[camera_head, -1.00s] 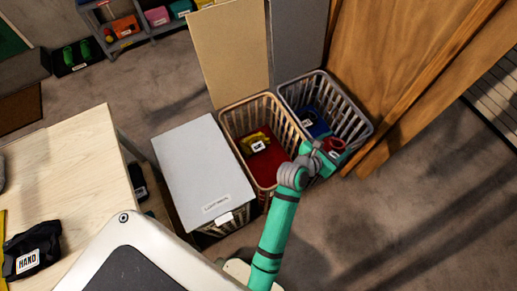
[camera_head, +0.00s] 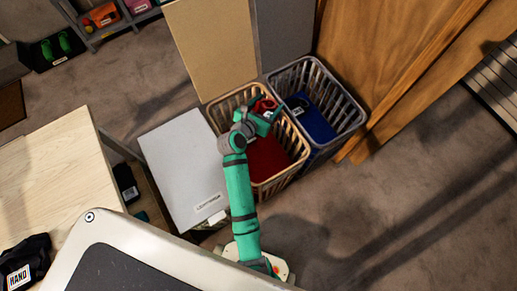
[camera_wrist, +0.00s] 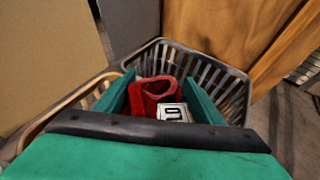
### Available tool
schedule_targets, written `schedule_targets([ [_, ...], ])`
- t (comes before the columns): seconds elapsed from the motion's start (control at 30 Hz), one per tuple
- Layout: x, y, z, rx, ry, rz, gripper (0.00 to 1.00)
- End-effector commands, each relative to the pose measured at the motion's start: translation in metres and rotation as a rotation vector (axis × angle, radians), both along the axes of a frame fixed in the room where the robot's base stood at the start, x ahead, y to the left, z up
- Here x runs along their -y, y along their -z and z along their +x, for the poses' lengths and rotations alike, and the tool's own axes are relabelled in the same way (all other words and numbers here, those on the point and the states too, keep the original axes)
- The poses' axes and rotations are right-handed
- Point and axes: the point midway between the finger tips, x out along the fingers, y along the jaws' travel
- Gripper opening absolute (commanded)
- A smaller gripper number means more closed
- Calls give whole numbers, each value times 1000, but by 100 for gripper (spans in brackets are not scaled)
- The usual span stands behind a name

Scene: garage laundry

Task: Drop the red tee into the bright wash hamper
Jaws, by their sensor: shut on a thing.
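My gripper (camera_head: 270,114) is shut on the red tee (camera_head: 263,105), a rolled red cloth with a white tag. The tee also shows between the fingers in the wrist view (camera_wrist: 150,91). The gripper holds it over the far part of the open tan basket (camera_head: 297,150), near its border with the grey basket. The tan basket has red cloth (camera_head: 268,160) inside and fits the bright wash hamper, though I cannot read a label on it. My arm hides part of its inside.
The open grey basket (camera_head: 352,118) on the right holds blue cloth (camera_head: 312,122). A closed hamper with a white lid (camera_head: 180,165) stands left of the tan basket. Raised lids (camera_head: 212,45) stand behind the baskets. A wooden panel (camera_head: 400,50) is at the right.

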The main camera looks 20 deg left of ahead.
Motion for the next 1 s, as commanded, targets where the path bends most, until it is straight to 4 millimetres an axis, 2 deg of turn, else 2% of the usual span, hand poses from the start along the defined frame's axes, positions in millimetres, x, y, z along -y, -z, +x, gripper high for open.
schedule_targets([
  [0.5, 7, 48, 2, 0, 12, -1, 1],
  [0.7, 6, 57, 2, 0, 10, 1, 1],
  [0.97, 5, 57, 1, 0, 8, 1, 1],
  [1.0, 5, 57, 1, 0, 8, 1, 69],
])
